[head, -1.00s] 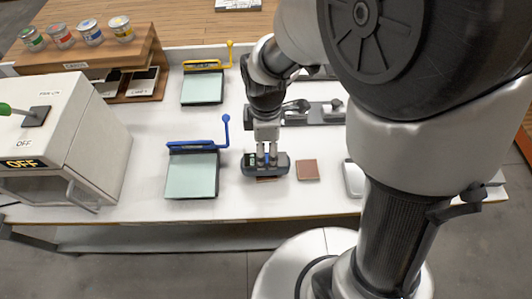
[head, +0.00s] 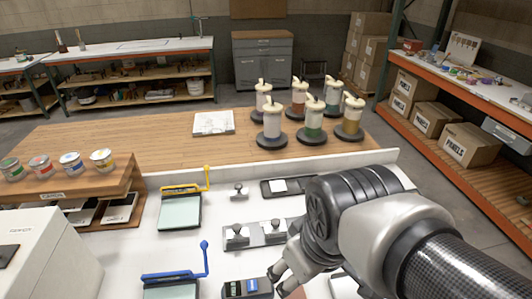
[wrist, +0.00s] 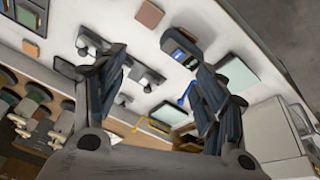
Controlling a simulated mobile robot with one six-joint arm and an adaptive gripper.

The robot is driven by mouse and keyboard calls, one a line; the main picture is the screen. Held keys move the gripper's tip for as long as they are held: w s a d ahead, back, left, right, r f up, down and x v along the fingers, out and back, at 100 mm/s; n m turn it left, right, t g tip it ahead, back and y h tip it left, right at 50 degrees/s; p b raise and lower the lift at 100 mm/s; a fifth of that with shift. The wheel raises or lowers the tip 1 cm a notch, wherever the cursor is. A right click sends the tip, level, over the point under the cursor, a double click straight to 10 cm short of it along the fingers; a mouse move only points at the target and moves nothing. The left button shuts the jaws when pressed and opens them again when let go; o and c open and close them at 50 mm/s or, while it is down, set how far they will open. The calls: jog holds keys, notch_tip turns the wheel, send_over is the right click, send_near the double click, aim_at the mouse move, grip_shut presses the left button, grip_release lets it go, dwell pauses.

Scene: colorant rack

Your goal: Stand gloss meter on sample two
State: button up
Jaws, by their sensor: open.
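The gloss meter, a dark block with a blue and a green panel on top, stands on the white bench at the bottom of the head view (head: 247,288); it also shows in the wrist view (wrist: 181,47). A brown sample tile (wrist: 207,11) pokes out beside it at the picture's top; how far the meter covers it is hidden. A second brown tile (wrist: 149,14) lies apart, to the left in the wrist view. Sample numbers cannot be read. My gripper (wrist: 155,66) is open and empty, apart from the meter. Its fingers (head: 281,276) show just right of the meter in the head view.
Plates with a blue lever (head: 205,258) and a yellow lever (head: 207,178) lie left of the meter. A grey holder (head: 254,233) stands behind it. A white box (head: 45,255) is at left, small paint cans (head: 70,162) on a wooden rack, and several dispensers (head: 312,118) behind.

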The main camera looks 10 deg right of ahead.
jog(key=s+m, duration=0.1)
jog(key=s+d+r+m, duration=0.1)
jog(key=s+m+t, duration=0.1)
jog(key=m, duration=0.1)
jog(key=shift+s+d+r, duration=0.15)
jog(key=shift+s+d, duration=0.25)
jog(key=shift+f+b, duration=0.35)
